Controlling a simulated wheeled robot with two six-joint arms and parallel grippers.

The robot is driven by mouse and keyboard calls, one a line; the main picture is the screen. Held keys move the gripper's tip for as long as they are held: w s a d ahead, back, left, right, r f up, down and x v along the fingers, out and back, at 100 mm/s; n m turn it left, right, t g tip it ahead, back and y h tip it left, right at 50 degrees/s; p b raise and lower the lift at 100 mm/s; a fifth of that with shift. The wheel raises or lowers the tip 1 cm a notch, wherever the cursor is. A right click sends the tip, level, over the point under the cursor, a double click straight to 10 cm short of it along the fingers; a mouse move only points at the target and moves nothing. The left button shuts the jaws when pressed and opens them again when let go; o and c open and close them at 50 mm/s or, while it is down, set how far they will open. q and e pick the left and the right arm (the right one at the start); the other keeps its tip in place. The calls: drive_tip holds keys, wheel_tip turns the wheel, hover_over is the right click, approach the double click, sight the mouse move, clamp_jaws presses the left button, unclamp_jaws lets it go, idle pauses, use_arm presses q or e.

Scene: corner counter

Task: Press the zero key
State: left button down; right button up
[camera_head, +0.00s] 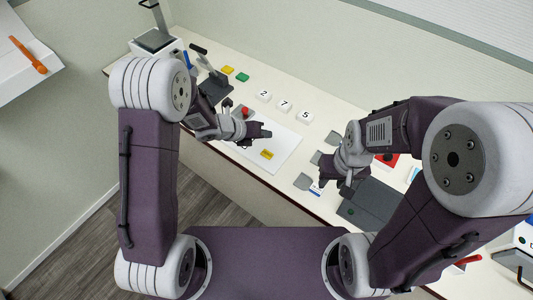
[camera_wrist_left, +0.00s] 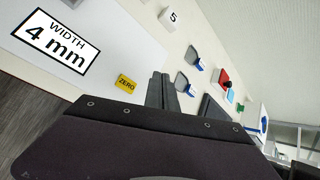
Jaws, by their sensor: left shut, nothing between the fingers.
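The zero key is a small yellow block (camera_head: 267,154) on the white panel (camera_head: 285,150) at the counter's front edge. In the left wrist view the yellow key (camera_wrist_left: 125,83) reads "ZERO" and lies just left of the fingers. My left gripper (camera_head: 266,133) is shut and empty. It is just behind the key in the head view, and the two look apart. Its fingers also show in the left wrist view (camera_wrist_left: 161,84). My right gripper (camera_head: 338,184) is over the counter further right, and its finger gap is not clear.
A sign (camera_wrist_left: 57,42) on the panel reads "WIDTH 4 mm". White blocks marked 2 (camera_head: 264,95), 7 (camera_head: 284,105) and 5 (camera_head: 306,116) stand behind. A dark grey device (camera_head: 212,86) is to the left. A dark box (camera_head: 370,203) lies near my right gripper.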

sight(265, 155)
use_arm(q)
wheel_tip(265, 155, down, 9)
drive_tip(key=b, duration=0.7)
drive_tip(key=shift+r, duration=0.1)
idle(1.6)
drive_tip(key=shift+f+b, duration=0.4)
drive_tip(key=shift+b, duration=0.3)
drive_tip(key=shift+f+b, duration=0.45)
drive_tip(key=shift+b, duration=0.1)
idle(0.6)
drive_tip(key=shift+r+p, duration=0.6)
drive_tip(key=shift+r, duration=0.25)
drive_tip(key=shift+r, duration=0.1)
